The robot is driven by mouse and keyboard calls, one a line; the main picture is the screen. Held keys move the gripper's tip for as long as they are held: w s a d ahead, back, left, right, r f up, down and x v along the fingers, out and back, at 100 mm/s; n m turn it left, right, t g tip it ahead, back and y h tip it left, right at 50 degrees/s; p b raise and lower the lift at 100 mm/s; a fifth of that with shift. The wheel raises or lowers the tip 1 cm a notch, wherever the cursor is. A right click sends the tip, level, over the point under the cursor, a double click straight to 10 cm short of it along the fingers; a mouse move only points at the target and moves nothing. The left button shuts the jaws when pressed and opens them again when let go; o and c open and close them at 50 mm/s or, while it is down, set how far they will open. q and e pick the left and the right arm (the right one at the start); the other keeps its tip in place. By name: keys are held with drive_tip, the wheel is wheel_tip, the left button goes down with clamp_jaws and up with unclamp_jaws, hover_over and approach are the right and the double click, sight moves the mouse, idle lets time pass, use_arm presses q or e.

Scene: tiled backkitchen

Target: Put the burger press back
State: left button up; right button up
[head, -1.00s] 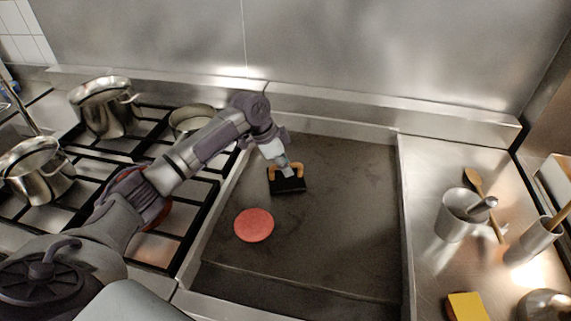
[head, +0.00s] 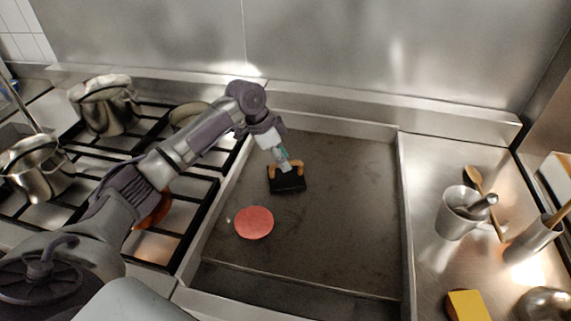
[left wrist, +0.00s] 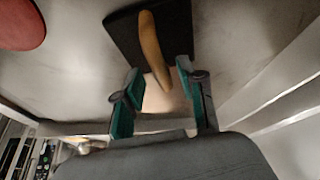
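The burger press is a black rectangular plate (head: 289,184) with a tan wooden handle (head: 271,171), lying on the dark griddle (head: 340,220). My left gripper (head: 284,163) is at the press's handle, coming in from the back left. In the left wrist view the gripper (left wrist: 158,72) is open, with teal-padded fingers apart. The wooden handle (left wrist: 150,45) reaches into the gap between the fingertips, with visible space on both sides. The black plate (left wrist: 125,35) lies beyond it. A red round patty (head: 254,223) lies on the griddle, front left of the press. My right gripper is not in view.
Steel pots (head: 106,105) stand on the gas hob (head: 200,215) at left. The right steel counter holds a mortar (head: 460,213), a wooden spoon (head: 474,180), a utensil holder (head: 532,240) and a yellow block (head: 467,304). The griddle's right half is clear.

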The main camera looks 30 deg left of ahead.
use_arm(q)
drive_tip(key=b+v, duration=0.1)
drive_tip(key=v, duration=0.8)
drive_tip(key=shift+r, duration=0.3)
drive_tip(key=shift+s+a, duration=0.1)
